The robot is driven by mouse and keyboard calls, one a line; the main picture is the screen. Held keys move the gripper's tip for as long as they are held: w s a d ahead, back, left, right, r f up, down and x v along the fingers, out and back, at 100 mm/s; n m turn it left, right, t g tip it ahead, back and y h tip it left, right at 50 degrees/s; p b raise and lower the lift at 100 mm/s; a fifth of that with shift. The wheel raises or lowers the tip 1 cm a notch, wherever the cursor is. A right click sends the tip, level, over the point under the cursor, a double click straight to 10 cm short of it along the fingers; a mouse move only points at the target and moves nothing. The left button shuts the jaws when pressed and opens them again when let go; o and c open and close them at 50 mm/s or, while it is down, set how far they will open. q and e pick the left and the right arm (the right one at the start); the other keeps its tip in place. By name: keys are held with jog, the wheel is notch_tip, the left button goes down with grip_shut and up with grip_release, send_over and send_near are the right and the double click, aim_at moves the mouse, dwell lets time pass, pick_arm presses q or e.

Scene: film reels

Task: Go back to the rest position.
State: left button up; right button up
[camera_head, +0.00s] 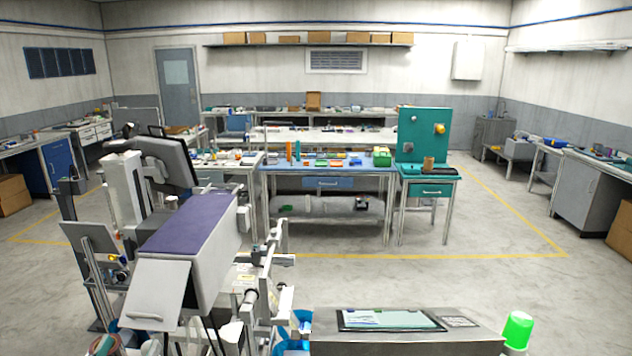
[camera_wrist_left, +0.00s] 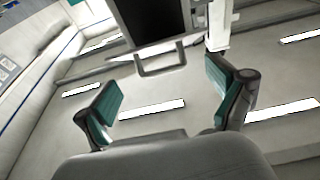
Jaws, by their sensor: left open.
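My left gripper (camera_wrist_left: 160,84) shows in the left wrist view with its two teal-padded fingers spread wide. Nothing is held between them. Behind the fingers are a pale ceiling and bright light strips, so the gripper appears to point upward. In the head view I cannot clearly pick its fingers out from the equipment in the left foreground. My right gripper is not in view.
A machine with a purple top (camera_head: 190,222) fills the left foreground, and a grey console (camera_head: 400,342) the bottom. A green lamp (camera_head: 518,330) stands beside it. A blue-topped workbench (camera_head: 325,172) and a teal pegboard (camera_head: 424,135) stand beyond. Open floor (camera_head: 400,285) lies between. A dark panel (camera_wrist_left: 152,18) is above the fingers.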

pick_arm(q)
notch_tip(320, 180, down, 20)
jog(key=s+g+b, duration=0.2)
jog(key=g+b, duration=0.1)
jog(key=g, duration=0.1)
jog(key=s+d+f+g+b, duration=0.15)
jog(key=s+f, duration=0.25)
jog(key=f, duration=0.5)
jog(key=s+f+g+y+b, duration=0.1)
jog(key=s+f+g+b, duration=0.2)
jog(key=f, duration=0.7)
jog(key=s+d+f+g+b, duration=0.15)
jog(key=s+f, duration=0.25)
jog(key=f, duration=0.5)
jog(key=s+d+f+m+g+b, duration=0.1)
jog(key=s+d+f+g, duration=0.3)
jog(key=s+f, duration=0.8)
jog(key=s+d+f+m+g+b, duration=0.1)
jog(key=s+d+f+g+b, duration=0.3)
jog(key=s+f, duration=0.9)
jog(key=s+d+g, duration=0.1)
jog(key=s, duration=0.7)
jog(key=shift+f+g, duration=0.15)
jog(key=shift+g, duration=0.25)
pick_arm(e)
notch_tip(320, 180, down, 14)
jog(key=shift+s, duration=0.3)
